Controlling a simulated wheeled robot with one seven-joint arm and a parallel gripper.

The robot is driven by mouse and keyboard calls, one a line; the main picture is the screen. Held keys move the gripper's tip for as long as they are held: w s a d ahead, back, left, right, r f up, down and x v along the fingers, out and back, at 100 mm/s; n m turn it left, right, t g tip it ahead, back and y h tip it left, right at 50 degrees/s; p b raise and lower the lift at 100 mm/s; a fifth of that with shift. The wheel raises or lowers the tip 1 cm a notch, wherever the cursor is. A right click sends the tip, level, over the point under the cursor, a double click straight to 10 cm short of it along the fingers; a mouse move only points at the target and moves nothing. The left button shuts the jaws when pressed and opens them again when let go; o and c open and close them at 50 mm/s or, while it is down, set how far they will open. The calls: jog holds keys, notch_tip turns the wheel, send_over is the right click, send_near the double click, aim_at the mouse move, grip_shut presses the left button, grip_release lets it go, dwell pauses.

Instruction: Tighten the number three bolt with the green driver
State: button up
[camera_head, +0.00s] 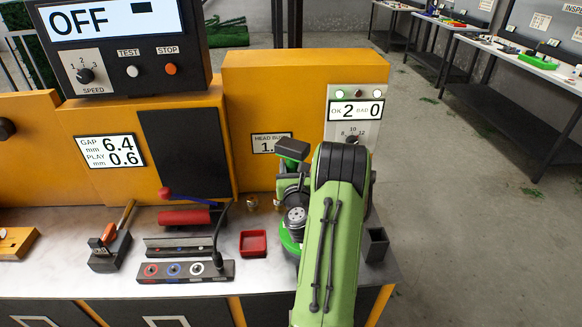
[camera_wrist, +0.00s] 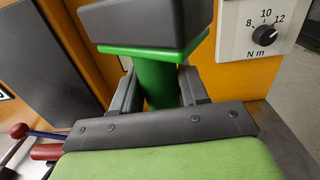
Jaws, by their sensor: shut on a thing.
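The green driver (camera_wrist: 155,85) stands between the two fingers of my gripper (camera_wrist: 157,92) in the wrist view, with its dark block-shaped top above them. In the head view its dark top (camera_head: 292,150) shows just left of my green arm, in front of the orange machine. My gripper is shut on the driver's green body. The driver's lower end is hidden. The number three bolt cannot be made out; my arm covers that part of the bench. The torque dial (camera_wrist: 264,35), marked 8, 10 and 12 N m, points toward 12.
A counter (camera_head: 355,110) reads OK 2, BAD 0. The screen (camera_head: 100,22) reads OFF.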

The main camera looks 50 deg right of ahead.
jog(key=shift+f+b, duration=2.55)
jog(key=shift+b, duration=0.1)
jog(key=shift+a+f+b, duration=0.15)
jog(key=shift+f+b, duration=0.9)
jog(key=shift+f, duration=0.2)
dwell(0.9)
notch_tip(320, 180, up, 5)
jog(key=p, duration=0.5)
jog(key=shift+r, duration=0.2)
jog(key=shift+f, duration=0.1)
